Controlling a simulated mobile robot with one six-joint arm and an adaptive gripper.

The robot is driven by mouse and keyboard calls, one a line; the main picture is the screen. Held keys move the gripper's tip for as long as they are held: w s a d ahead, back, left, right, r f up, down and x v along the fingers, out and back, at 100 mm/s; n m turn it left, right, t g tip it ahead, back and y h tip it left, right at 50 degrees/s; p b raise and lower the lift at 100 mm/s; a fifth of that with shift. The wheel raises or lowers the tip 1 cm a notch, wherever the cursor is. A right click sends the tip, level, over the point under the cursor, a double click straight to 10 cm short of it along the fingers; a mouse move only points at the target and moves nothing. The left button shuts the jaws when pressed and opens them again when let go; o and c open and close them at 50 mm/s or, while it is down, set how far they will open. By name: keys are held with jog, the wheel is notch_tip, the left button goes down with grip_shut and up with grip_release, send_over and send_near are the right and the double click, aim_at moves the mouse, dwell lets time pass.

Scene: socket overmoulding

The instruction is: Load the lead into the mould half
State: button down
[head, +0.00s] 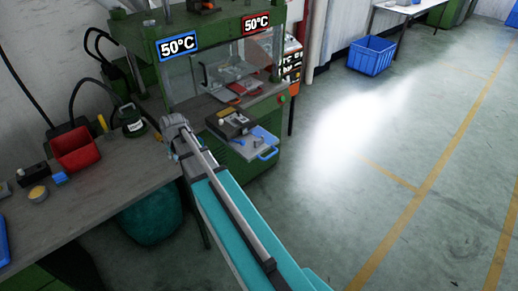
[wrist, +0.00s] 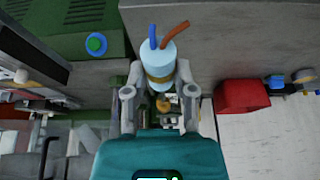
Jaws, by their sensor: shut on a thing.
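My gripper (wrist: 160,78) is shut on the lead (wrist: 158,58), a pale blue cylinder with a blue and a brown wire at its far end and a brass-coloured band near the fingers. In the head view my gripper (head: 173,143) is over the bench's right end, in front of the press; the lead cannot be made out there. A dark block (head: 230,123) and a light plate with a blue handle (head: 255,144) sit at the press front, right of my gripper. Which part is the mould half I cannot tell for sure.
The green press (head: 139,37) carries two 50°C signs. A blue crate (head: 371,56) stands on the otherwise open floor at right.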

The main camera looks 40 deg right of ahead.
jog(key=shift+d, duration=0.15)
jog(key=s+d, duration=0.2)
jog(key=d, duration=1.5)
jog(key=s+d+r+p, duration=0.1)
jog(key=s+d, duration=0.2)
jog(key=d, duration=1.5)
jog(key=shift+s+d+r, duration=0.15)
jog(key=shift+s+d, duration=0.1)
jog(key=shift+d, duration=0.1)
jog(key=shift+f+b, duration=4)
jog(key=shift+f, duration=0.2)
jog(key=shift+c, duration=1.8)
grip_release()
